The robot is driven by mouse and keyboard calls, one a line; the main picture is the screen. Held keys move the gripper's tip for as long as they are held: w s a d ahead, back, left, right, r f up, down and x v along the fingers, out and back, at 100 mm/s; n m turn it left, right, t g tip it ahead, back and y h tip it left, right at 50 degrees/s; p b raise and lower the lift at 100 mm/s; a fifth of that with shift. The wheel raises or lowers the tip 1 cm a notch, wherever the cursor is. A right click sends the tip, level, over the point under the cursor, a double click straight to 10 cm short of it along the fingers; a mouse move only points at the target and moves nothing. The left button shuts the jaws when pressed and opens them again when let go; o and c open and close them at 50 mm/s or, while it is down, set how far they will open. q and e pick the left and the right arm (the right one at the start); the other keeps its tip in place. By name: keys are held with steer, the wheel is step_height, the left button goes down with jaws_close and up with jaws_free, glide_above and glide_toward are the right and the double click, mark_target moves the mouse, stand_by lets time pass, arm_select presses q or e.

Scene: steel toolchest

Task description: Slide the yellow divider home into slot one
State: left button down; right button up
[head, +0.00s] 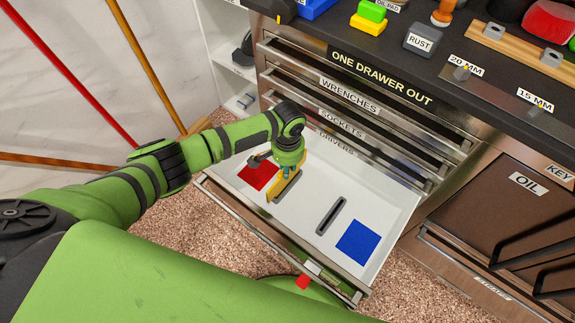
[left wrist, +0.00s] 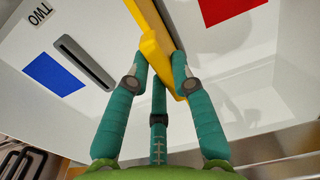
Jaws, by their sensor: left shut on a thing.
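The yellow divider (head: 274,187) is in my left gripper (head: 287,170) over the left part of the open drawer (head: 398,203). In the left wrist view the divider (left wrist: 153,50) stands between the teal fingers (left wrist: 159,75), which are shut on it. The other slot (head: 331,215), marked TWO in the left wrist view (left wrist: 84,62), is empty. My right gripper is not in view.
A red square (head: 258,175) and a blue square (head: 357,242) mark the white drawer floor. The drawer's front wall (head: 250,230) and the chest's closed drawers (head: 350,105) bound the space. Blocks and tools stand on the dark top, including a grey RUST block (head: 423,40).

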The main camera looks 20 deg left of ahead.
arm_select(q)
steer(key=shift+f, duration=0.2)
steer(key=shift+f+b, duration=0.35)
steer(key=shift+f, duration=0.1)
steer(key=shift+f, duration=0.2)
steer(key=shift+f, duration=0.2)
steer(key=c, duration=1)
jaws_free()
